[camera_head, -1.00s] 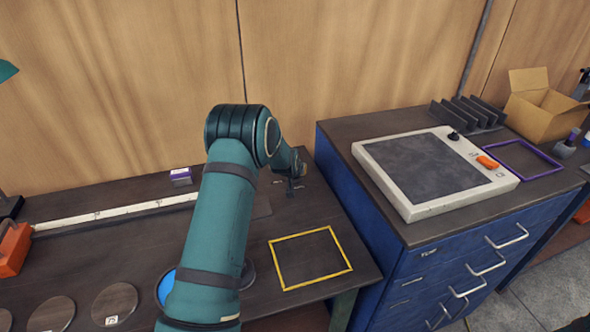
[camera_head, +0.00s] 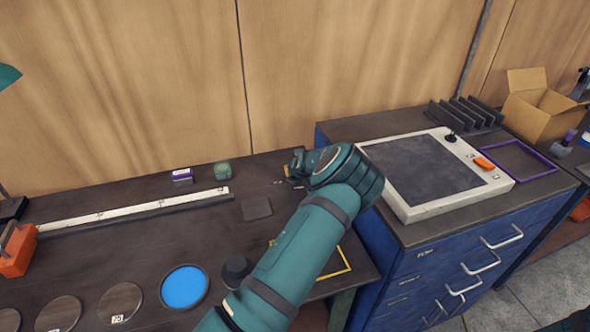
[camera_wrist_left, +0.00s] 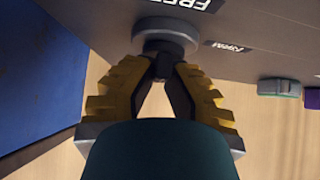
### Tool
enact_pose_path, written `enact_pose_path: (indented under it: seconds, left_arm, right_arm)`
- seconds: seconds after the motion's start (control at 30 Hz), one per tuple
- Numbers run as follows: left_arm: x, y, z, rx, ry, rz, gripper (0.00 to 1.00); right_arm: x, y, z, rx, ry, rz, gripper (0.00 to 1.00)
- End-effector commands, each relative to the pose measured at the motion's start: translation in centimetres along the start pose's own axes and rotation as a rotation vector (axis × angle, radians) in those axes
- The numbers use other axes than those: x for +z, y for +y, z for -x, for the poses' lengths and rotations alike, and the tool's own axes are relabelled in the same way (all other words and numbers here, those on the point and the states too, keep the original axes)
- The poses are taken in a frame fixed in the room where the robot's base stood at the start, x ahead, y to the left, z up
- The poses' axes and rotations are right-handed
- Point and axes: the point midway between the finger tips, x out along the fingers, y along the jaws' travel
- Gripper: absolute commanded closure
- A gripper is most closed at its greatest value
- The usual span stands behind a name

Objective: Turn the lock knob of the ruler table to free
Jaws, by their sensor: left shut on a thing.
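The lock knob (camera_wrist_left: 165,40) shows in the left wrist view as a round grey collar with a dark grip part on the dark table top. My left gripper (camera_wrist_left: 163,70) has its yellow-padded fingers closed on that dark part. Beside the knob are a FREE label (camera_wrist_left: 188,3) and a second label (camera_wrist_left: 228,46), both upside down. In the head view my left gripper (camera_head: 293,168) is at the far right of the dark table, and it hides the knob. The ruler (camera_head: 135,210) is a long white strip along the table. My right gripper is not in view.
A purple box (camera_head: 182,176) and a green object (camera_head: 222,170) stand behind the ruler. A blue disc (camera_head: 184,287) and wooden discs lie in front. A blue cabinet (camera_head: 420,270) with a pale-framed panel (camera_head: 410,212) stands close on the right.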

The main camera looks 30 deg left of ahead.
Motion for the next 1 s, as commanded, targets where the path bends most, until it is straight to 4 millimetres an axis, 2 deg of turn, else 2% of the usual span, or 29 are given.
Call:
enact_pose_path:
  seconds: [0.43,0.5,0.53,0.87,1.0]
  left_arm:
    - [0.3,0.0,-0.1,-0.008,-0.005,0.008,1.00]
    - [0.3,0.0,-0.1,-0.008,-0.005,0.007,0.68]
    - [0.3,0.0,-0.1,-0.008,-0.005,0.007,0.58]
    - [0.1,0.0,0.0,-0.008,-0.003,0.007,0.56]
    - [0.0,0.1,1.1,-0.006,-0.002,0.008,0.56]
  right_arm:
    - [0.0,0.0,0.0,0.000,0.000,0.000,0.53]
    - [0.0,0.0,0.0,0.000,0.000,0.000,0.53]
    - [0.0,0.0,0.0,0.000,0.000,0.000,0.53]
    - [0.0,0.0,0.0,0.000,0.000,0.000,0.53]
    - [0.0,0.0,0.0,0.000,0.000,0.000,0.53]
